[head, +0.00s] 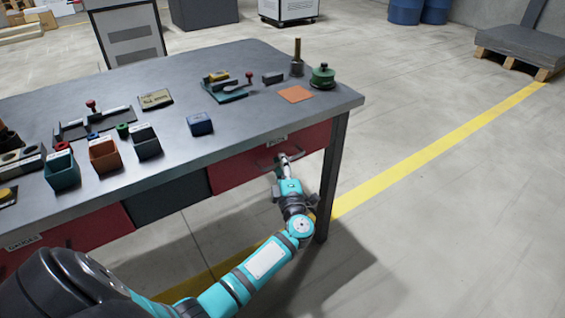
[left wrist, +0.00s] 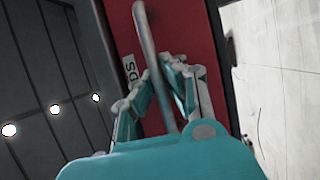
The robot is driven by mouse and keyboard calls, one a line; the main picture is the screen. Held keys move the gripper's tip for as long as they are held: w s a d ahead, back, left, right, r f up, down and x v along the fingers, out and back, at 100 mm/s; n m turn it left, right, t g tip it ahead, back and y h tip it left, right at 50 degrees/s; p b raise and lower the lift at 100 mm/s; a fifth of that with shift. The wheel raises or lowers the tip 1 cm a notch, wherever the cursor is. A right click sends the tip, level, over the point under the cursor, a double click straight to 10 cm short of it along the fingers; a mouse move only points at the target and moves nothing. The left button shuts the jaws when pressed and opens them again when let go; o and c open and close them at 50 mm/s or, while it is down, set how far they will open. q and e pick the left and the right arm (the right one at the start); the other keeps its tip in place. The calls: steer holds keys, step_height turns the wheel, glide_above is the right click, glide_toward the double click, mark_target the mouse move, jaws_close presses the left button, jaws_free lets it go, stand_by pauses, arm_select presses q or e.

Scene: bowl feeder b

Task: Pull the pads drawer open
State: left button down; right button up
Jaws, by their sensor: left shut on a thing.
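The pads drawer (head: 230,172) is the red drawer at the right end of the grey workbench, and its front looks about flush with the bench. Its bar handle (head: 264,165) runs across the front below a small label. In the left wrist view the handle (left wrist: 146,45) passes between the fingers of the gripper (left wrist: 165,95). The red drawer front (left wrist: 185,30) is behind it, with a label (left wrist: 129,70) partly hidden, ending in "DS". My right gripper is not in view.
The workbench top (head: 230,150) holds bins, blocks and small fixtures. A dark drawer (head: 168,197) and another red drawer (head: 95,232) with a gauges label are to the left. A bench leg (head: 332,175) stands close right of my gripper. The floor in front is clear.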

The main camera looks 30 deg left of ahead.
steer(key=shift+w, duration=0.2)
arm_select(q)
steer(key=shift+d, duration=0.15)
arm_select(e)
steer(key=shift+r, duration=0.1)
